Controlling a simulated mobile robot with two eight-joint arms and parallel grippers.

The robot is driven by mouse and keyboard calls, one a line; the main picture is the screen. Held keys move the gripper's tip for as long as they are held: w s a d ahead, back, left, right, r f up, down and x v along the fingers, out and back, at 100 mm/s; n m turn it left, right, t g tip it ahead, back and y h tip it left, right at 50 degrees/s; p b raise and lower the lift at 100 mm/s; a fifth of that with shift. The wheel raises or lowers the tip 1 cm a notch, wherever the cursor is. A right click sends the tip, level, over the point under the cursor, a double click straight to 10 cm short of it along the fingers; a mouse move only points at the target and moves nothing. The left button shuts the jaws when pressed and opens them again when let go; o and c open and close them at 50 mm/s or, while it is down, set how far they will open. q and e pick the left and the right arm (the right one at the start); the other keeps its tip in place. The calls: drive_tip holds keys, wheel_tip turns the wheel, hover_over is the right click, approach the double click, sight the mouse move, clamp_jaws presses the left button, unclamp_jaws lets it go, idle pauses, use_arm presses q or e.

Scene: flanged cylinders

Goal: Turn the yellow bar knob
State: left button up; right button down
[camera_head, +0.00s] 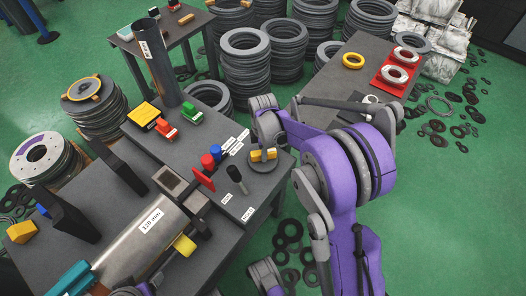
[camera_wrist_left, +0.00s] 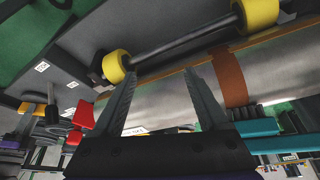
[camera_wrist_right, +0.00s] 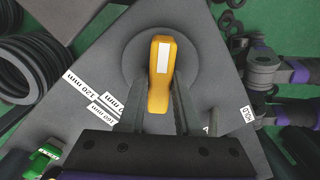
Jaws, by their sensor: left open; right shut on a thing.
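The yellow bar knob (camera_head: 257,156) sits on a round grey dial at the corner of the dark workbench. In the right wrist view the knob (camera_wrist_right: 160,62) shows a white stripe and points nearly straight up the picture. My right gripper (camera_wrist_right: 162,85) is shut on the knob, with one finger on each side of its lower part. In the head view my right wrist partly covers the place.
Labels for several mm settings (camera_wrist_right: 103,112) and HOLD (camera_wrist_right: 247,114) lie around the dial. On the bench stand a black-knobbed lever (camera_head: 235,174), red and blue buttons (camera_head: 208,161), a large metal cylinder (camera_head: 140,245) and an upright tube (camera_head: 160,62). Rings litter the green floor.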

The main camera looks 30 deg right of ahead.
drive_tip(key=m, duration=1.2)
drive_tip(key=shift+m, duration=0.3)
drive_tip(key=m, duration=1.2)
drive_tip(key=shift+m, duration=0.3)
drive_tip(key=c, duration=0.6)
unclamp_jaws()
wheel_tip(320, 180, up, 11)
drive_tip(key=p, duration=0.2)
